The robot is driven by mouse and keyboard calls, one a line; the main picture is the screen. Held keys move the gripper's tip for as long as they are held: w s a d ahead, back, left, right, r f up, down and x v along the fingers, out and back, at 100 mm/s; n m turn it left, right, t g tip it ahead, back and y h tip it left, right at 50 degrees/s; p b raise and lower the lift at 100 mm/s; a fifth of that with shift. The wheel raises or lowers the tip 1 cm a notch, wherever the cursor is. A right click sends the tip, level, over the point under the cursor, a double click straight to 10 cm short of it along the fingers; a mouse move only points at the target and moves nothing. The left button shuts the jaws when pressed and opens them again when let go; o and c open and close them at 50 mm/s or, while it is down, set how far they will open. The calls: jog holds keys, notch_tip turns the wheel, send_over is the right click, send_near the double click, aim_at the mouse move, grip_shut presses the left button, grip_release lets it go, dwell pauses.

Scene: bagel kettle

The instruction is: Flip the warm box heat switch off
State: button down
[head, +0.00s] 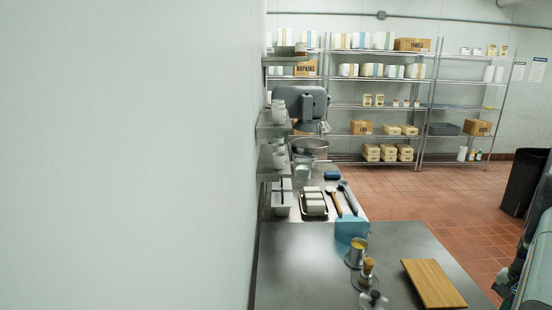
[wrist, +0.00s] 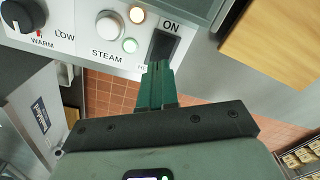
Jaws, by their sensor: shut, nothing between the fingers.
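In the wrist view, a light control panel (wrist: 82,52) crosses the top. A dark rocker switch (wrist: 164,46) sits at its right, under the word ON. A label beginning with H at the panel's lower edge is partly hidden by my fingers. My gripper (wrist: 158,68) is shut and empty, its green fingertips at the lower end of the switch. I cannot tell whether they touch it.
The panel also has a black knob (wrist: 22,16) near WARM and LOW, a white STEAM knob (wrist: 110,27), an orange lamp (wrist: 138,14) and a pale green lamp (wrist: 129,45). In the head view, a wooden board (head: 433,284) lies on the steel counter (head: 300,265).

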jog(key=shift+f, duration=1.35)
dwell(0.8)
jog(key=shift+r, duration=3.55)
